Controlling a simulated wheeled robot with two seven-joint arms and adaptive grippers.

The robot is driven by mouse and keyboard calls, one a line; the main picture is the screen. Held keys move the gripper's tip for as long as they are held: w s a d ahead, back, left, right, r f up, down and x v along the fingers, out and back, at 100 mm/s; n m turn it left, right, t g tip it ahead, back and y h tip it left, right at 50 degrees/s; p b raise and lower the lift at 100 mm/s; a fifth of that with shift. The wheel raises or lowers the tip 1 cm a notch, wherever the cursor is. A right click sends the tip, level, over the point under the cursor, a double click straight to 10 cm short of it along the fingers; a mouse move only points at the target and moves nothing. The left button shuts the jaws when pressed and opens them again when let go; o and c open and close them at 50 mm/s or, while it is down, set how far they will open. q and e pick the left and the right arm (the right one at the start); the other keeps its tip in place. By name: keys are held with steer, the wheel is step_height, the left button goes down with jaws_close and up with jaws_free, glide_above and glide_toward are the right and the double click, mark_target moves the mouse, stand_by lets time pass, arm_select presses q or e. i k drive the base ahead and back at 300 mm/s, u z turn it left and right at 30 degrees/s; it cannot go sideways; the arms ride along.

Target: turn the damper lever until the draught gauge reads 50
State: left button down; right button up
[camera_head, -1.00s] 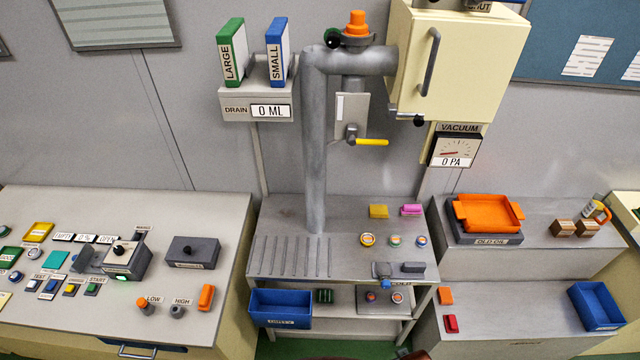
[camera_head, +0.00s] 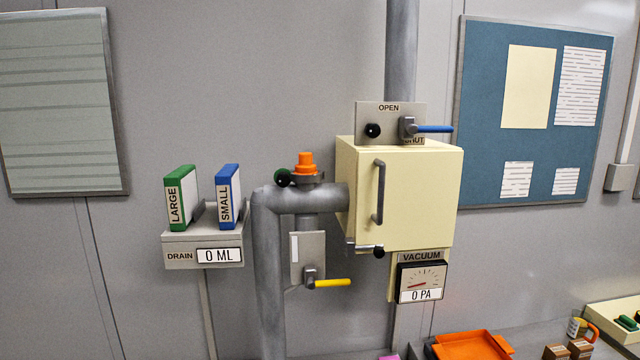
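The blue-handled lever (camera_head: 433,129) sits on a plate (camera_head: 375,122) above the cream box, on the grey duct. Its handle points right, level. The plate is marked OPEN at the top and SHUT lower down, partly hidden by the box's top edge. The gauge (camera_head: 422,276) labelled VACUUM hangs below the box; its display reads 0 PA and its needle lies toward the lower left. Neither of my grippers is in view.
The cream box (camera_head: 408,190) has a grey handle (camera_head: 379,192). A yellow-handled lever (camera_head: 332,283) is on the pipe (camera_head: 266,240) to the left. A DRAIN shelf (camera_head: 178,252) reads 0 ML and holds green and blue binders. An orange tray (camera_head: 470,346) is below.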

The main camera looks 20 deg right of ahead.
mark_target(411, 129)
steer(key=z, duration=1.3)
